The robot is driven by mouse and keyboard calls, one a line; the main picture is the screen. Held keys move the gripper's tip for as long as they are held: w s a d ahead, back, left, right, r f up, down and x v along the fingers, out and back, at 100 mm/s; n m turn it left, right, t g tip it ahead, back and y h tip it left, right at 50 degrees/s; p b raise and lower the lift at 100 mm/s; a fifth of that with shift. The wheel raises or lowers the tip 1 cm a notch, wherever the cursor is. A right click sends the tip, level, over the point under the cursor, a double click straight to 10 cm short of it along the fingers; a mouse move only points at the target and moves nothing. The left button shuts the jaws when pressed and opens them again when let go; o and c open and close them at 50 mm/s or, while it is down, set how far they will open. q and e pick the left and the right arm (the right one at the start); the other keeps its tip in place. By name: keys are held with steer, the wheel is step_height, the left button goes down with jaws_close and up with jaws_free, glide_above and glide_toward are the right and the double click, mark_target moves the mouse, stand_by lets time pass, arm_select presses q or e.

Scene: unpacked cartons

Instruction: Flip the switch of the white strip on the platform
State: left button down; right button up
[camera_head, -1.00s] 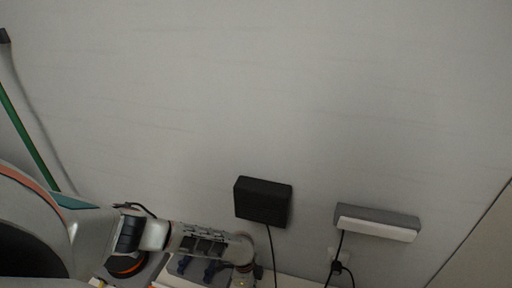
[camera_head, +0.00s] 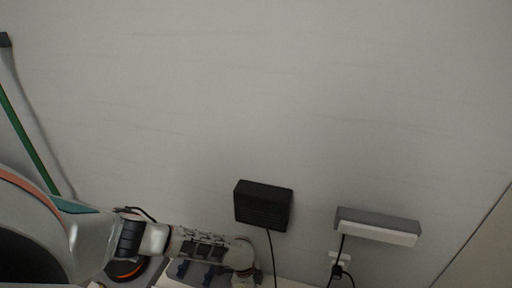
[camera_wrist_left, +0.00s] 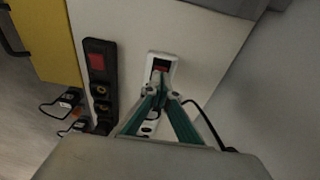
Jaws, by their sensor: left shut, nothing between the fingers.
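The white strip (camera_wrist_left: 163,55) lies on the pale platform surface (camera_wrist_left: 200,40) in the left wrist view, with a red switch (camera_wrist_left: 160,68) near its upper end. My left gripper (camera_wrist_left: 160,86) has green fingers that meet at the tips, shut and empty. The tips are over the strip, just below the red switch in the picture, and overlap its lower edge. Whether they touch it I cannot tell. The fingers hide part of the strip's lower sockets. In the head view only my left arm shows, at the lower left. My right gripper is in neither view.
A black strip (camera_wrist_left: 101,82) with its own red switch lies left of the white one. Plugs (camera_wrist_left: 66,102) and a yellow panel (camera_wrist_left: 48,42) are further left. A black cable runs right of the fingers. The head view shows a black box (camera_head: 263,206) and a grey-white box (camera_head: 377,226) on the wall.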

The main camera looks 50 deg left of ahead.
arm_select(q)
steer(key=shift+f, duration=0.95)
stand_by(0.5)
steer(key=shift+r, duration=0.1)
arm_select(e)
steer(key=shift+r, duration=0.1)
arm_select(q)
steer(key=shift+w+r+p, duration=0.15)
steer(key=shift+r+p, duration=0.35)
steer(key=shift+r, duration=0.2)
steer(key=shift+w+r+p, duration=0.1)
steer(key=shift+r+p, duration=0.4)
steer(key=shift+r, duration=0.15)
steer(key=shift+s+r+p, duration=0.15)
steer(key=shift+r+p, duration=1.3)
steer(key=shift+r, duration=0.7)
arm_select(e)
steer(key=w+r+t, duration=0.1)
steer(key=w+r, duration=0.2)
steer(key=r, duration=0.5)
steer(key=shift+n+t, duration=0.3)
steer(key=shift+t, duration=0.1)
arm_select(q)
steer(key=shift+s+f, duration=0.1)
